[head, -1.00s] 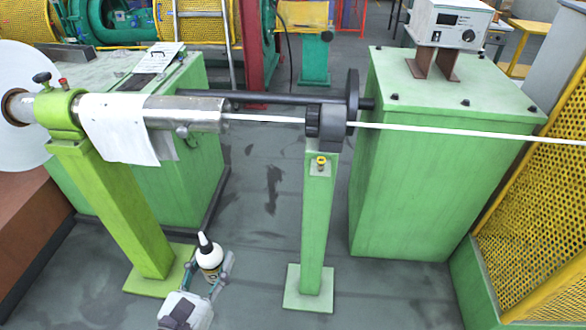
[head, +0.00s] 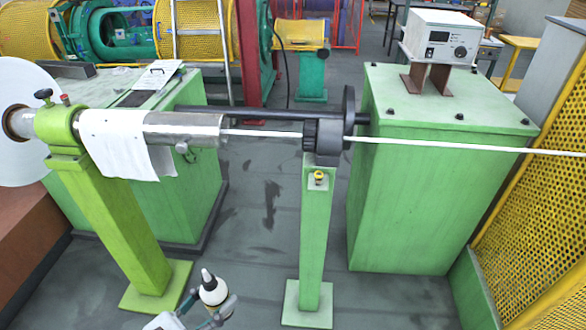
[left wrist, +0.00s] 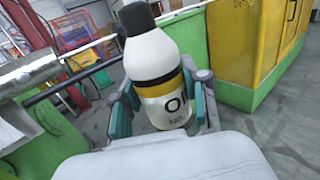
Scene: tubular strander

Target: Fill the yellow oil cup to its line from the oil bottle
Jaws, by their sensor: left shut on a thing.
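The yellow oil cup (head: 319,177) is a small fitting near the top of the green post, just under the dark bearing block (head: 324,138). My left gripper (head: 219,303) is at the bottom of the head view, left of the post and well below the cup. It is shut on the white oil bottle (head: 212,288), which has a dark cap and stands about upright. The left wrist view shows the bottle (left wrist: 160,65) between the finger pads, with a black and yellow band and partly hidden lettering. The oil level in the cup is too small to tell. My right gripper is not in view.
A white strand (head: 440,145) runs level across the bearing to the right. A metal tube with hanging paper (head: 120,145) is on a lime stand at left. A green cabinet (head: 420,190) and yellow mesh guard (head: 540,210) are at right. Floor around the post is open.

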